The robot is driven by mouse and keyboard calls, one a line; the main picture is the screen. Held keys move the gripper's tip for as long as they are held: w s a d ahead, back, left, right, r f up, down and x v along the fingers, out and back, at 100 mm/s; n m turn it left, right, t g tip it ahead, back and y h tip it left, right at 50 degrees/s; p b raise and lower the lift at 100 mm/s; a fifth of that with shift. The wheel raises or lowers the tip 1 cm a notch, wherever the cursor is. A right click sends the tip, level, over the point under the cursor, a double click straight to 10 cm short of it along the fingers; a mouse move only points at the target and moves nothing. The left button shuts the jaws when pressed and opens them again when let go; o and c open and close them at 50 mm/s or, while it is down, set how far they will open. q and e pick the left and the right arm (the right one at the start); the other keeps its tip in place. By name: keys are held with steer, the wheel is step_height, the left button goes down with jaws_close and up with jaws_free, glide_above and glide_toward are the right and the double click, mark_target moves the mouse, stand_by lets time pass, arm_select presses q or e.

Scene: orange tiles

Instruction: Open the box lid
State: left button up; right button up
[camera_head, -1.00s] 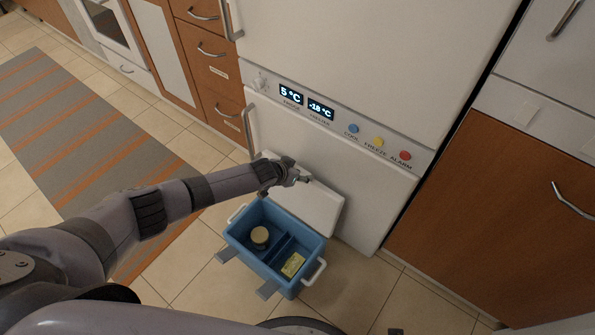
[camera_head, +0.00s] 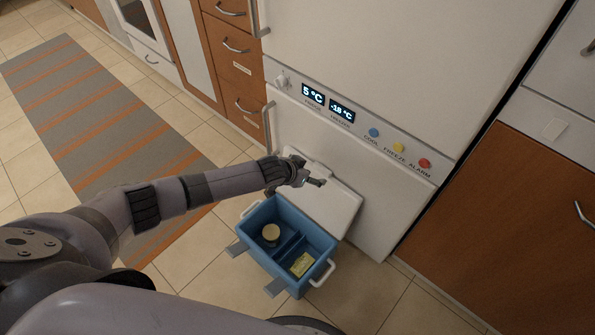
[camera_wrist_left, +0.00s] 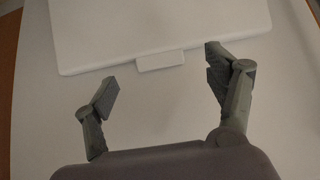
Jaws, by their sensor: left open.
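The blue box (camera_head: 318,241) stands on the floor tiles in the head view, with its top open. Its white lid (camera_head: 335,209) is raised at the back and leans toward the white fridge front. My left gripper (camera_head: 318,181) is just above the lid. In the left wrist view it is open (camera_wrist_left: 160,75), its fingers apart with nothing between them. The lid's edge and small tab (camera_wrist_left: 160,60) show beyond the fingertips there. My right gripper is not seen.
The fridge-freezer (camera_head: 350,100) stands right behind the box. Wooden drawers (camera_head: 237,70) are to the left and a wooden cabinet (camera_head: 500,210) to the right. A striped rug (camera_head: 110,140) lies on the left. Tiles in front of the box are clear.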

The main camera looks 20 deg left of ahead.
arm_select(q)
steer(key=v, duration=0.8)
steer(key=shift+a+r, duration=0.1)
steer(key=s+d+f+n+g+y, duration=0.1)
steer(key=s+d+f+g, duration=0.1)
steer(key=s+f, duration=0.95)
steer(key=s+a+f+n+g+y, duration=0.1)
steer(key=s+a+f+g, duration=0.1)
steer(key=s+f, duration=0.7)
steer(key=s+a+f+g+y, duration=0.15)
steer(key=s+f, duration=0.25)
steer(key=s, duration=0.8)
steer(key=s+a+r+p, duration=0.1)
steer(key=s+p, duration=0.6)
steer(key=s+a+r+g+p, duration=0.1)
steer(key=s+a+p, duration=0.1)
steer(key=s+p, duration=0.5)
steer(key=shift+s+a+r+p, duration=0.3)
steer(key=shift+s+a+p, duration=0.05)
steer(key=shift+p, duration=0.15)
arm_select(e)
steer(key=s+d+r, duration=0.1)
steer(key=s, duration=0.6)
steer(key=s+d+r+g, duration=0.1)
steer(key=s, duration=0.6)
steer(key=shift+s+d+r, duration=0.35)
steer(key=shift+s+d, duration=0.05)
arm_select(q)
steer(key=shift+g, duration=0.25)
